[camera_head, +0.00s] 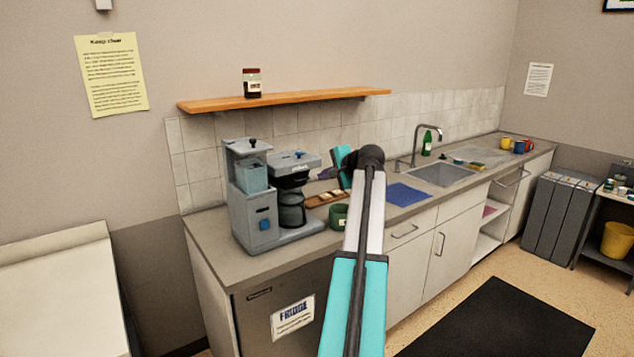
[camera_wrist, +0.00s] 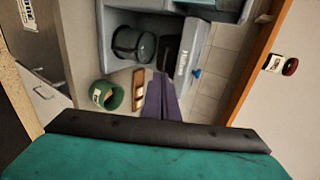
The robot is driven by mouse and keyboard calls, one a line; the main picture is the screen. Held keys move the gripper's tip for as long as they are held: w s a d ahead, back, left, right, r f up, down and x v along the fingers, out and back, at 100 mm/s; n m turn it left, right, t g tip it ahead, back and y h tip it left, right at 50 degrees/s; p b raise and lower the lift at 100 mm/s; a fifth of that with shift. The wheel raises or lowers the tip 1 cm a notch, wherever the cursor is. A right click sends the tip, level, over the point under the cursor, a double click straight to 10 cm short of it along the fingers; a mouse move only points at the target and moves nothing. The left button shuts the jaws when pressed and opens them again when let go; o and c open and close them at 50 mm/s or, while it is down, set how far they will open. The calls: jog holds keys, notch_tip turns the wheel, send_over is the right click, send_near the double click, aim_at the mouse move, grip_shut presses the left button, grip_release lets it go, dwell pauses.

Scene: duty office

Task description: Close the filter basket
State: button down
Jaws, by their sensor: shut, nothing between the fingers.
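The coffee machine (camera_head: 257,203) stands on the left end of the counter. In the wrist view the machine appears sideways, with the jug (camera_wrist: 132,44) left of the dark basket part (camera_wrist: 171,52). I cannot tell clearly how far the basket is swung out. My gripper (camera_head: 319,175) is shut and empty, just right of the basket. In the wrist view its purple fingers (camera_wrist: 162,80) point at the machine's front; contact is unclear.
A green tin (camera_head: 338,217) and a wooden tray (camera_head: 324,199) stand right of the machine. A wooden shelf (camera_head: 300,99) with a jar (camera_head: 252,83) hangs above. A blue cloth (camera_head: 408,194) and the sink (camera_head: 440,176) lie farther right.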

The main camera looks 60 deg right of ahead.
jog(key=shift+v, duration=1.2)
jog(key=shift+f, duration=0.1)
